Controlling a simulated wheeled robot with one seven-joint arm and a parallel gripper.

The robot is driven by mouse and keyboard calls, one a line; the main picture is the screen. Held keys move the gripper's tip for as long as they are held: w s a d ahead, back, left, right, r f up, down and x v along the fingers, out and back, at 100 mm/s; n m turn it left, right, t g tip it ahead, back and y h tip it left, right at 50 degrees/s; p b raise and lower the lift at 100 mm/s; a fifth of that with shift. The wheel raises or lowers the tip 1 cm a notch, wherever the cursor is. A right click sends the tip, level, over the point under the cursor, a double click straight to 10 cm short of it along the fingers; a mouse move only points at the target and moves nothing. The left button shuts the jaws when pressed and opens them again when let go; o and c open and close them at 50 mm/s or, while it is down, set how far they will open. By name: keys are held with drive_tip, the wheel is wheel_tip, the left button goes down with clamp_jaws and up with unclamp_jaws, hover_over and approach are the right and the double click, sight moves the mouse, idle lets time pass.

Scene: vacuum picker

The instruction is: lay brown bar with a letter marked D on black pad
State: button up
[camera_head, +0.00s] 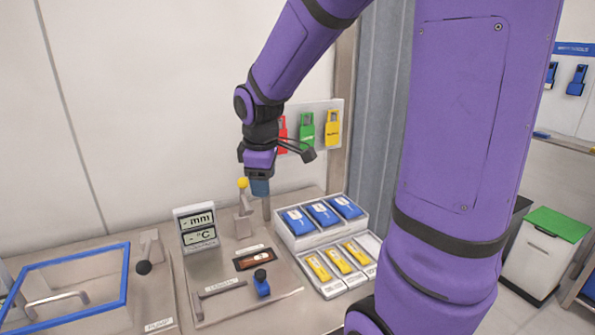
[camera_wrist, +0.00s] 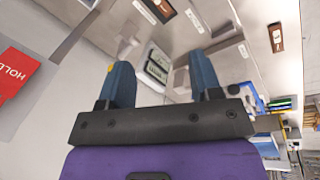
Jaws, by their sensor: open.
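In the head view a brown bar (camera_head: 258,258) lies flat inside a dark rectangular border on the bench, with a small pale mark that I cannot read. The black around it (camera_head: 238,266) looks like a pad or frame; I cannot tell which. In the wrist view, brown strips with dark edges show at the top (camera_wrist: 160,9) and at the upper right (camera_wrist: 275,38); no letter D is readable. My gripper (camera_head: 260,188) hangs above the bench behind the bar, apart from it. In the wrist view its blue fingers (camera_wrist: 163,78) are spread with nothing between them.
A display stand (camera_head: 198,228) with mm and °C stands left of my gripper. A white tray (camera_head: 287,238) of blue packs and a lower tray of yellow packs are on the right. A blue-knobbed part (camera_head: 262,284) sits before the bar. A blue-framed box (camera_head: 126,275) is at left.

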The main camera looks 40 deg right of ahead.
drive_tip(key=s+a+r+m+t, duration=0.1)
drive_tip(key=s+a+r+m, duration=0.1)
drive_tip(key=s, duration=0.4)
drive_tip(key=s+a+r+m+t+y, duration=0.1)
drive_tip(key=s+a+r+m, duration=0.1)
drive_tip(key=s, duration=0.4)
drive_tip(key=s+a+r+m+t, duration=0.1)
drive_tip(key=s+a+r+m, duration=0.1)
drive_tip(key=s+r+m, duration=0.2)
wheel_tip(320, 180, up, 2)
drive_tip(key=shift+s+a, duration=0.3)
drive_tip(key=shift+s, duration=0.9)
drive_tip(key=shift+c, duration=0.4)
